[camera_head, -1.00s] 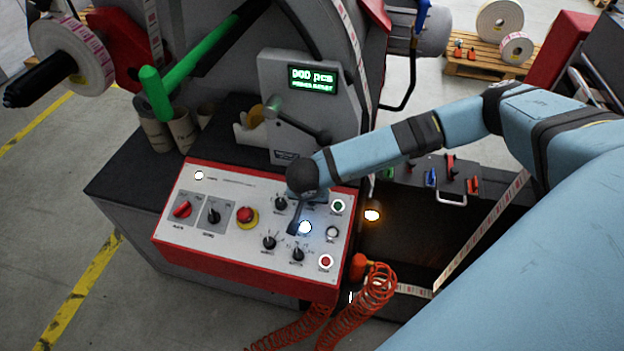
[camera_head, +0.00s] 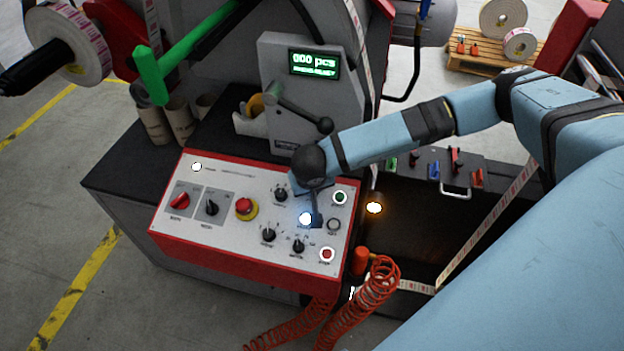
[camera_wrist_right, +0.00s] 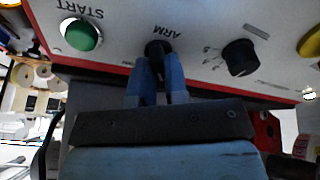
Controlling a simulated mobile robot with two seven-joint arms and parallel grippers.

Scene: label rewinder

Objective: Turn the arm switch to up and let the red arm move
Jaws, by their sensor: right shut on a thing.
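The arm switch (camera_wrist_right: 155,47) is a small black knob under the printed word ARM, seen upside down in the right wrist view. My right gripper (camera_wrist_right: 157,75) is shut on it, a blue finger on each side. In the head view my right gripper (camera_head: 316,208) reaches down to the right part of the white control panel (camera_head: 225,180) and hides the switch. The pointing direction of the switch cannot be told. A red arm-like part (camera_head: 108,20) stands behind the label roll at the upper left. My left gripper is not in view.
The green START button (camera_wrist_right: 82,35) sits close beside the switch. A black selector knob (camera_wrist_right: 239,57) is on its other side. A red emergency button (camera_head: 244,206), a red-ringed button (camera_head: 327,254) and a coiled orange hose (camera_head: 372,288) are nearby.

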